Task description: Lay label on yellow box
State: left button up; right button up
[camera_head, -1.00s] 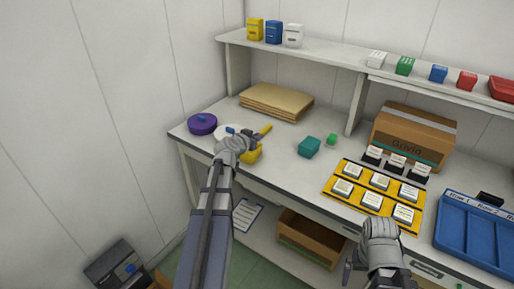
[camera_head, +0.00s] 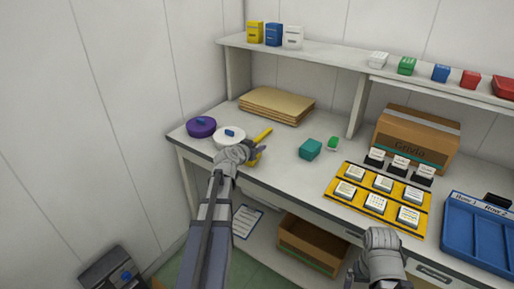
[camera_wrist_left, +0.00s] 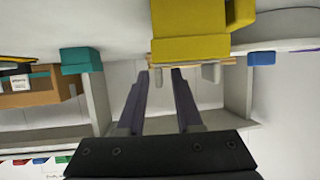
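A blocky yellow thing (camera_head: 254,159), which I take for the yellow box, stands on the table at the front left, partly hidden by my left gripper (camera_head: 246,150). In the left wrist view it is large at the top (camera_wrist_left: 190,48), just beyond the fingertips, with a part like a handle on its right. My left gripper's two fingers (camera_wrist_left: 160,90) are apart with nothing visible between them. Another yellow box (camera_head: 255,33) stands on the upper shelf. Several white label-like pieces (camera_head: 382,183) lie on a yellow mat (camera_head: 362,193). My right gripper (camera_head: 380,252) is low at right; its fingers are unclear.
A purple round container (camera_head: 201,127), a white one (camera_head: 228,139) and a yellow stick (camera_head: 263,135) are near my left gripper. A teal box (camera_head: 310,149) stands mid-table. A cardboard box (camera_head: 415,138) and blue tray (camera_head: 480,235) are right. The table between the teal box and left gripper is clear.

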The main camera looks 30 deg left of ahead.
pick_arm(q)
jog(key=shift+r+p, duration=0.3)
jog(key=p+v, duration=0.4)
jog(key=v, duration=0.8)
jog(key=shift+f, duration=0.2)
jog(key=d+f+m+g+h, duration=0.1)
jog(key=d+f+g, duration=0.1)
jog(key=d, duration=0.6)
jog(key=s+d+f+m+g+h, duration=0.1)
jog(key=d+f+g+h, duration=0.1)
jog(key=d, duration=0.5)
jog(key=d+f+m+g+h, duration=0.1)
jog(key=d+f, duration=0.3)
jog(key=d, duration=0.4)
jog(key=shift+s+d+f+m+g+h, duration=0.3)
jog(key=shift+s+f+g, duration=0.1)
jog(key=shift+g, duration=0.4)
jog(key=s+d+f+g+y, duration=0.2)
jog(key=s+d+g, duration=0.1)
jog(key=s+d, duration=0.3)
jog(key=s+d+f+g+y, duration=0.2)
jog(key=s+d+g+y, duration=0.1)
jog(key=s+d, duration=0.3)
jog(key=s+g, duration=0.1)
jog(key=s, duration=0.1)
jog(key=shift+s+d+f+m, duration=0.35)
jog(key=shift+d+m, duration=0.05)
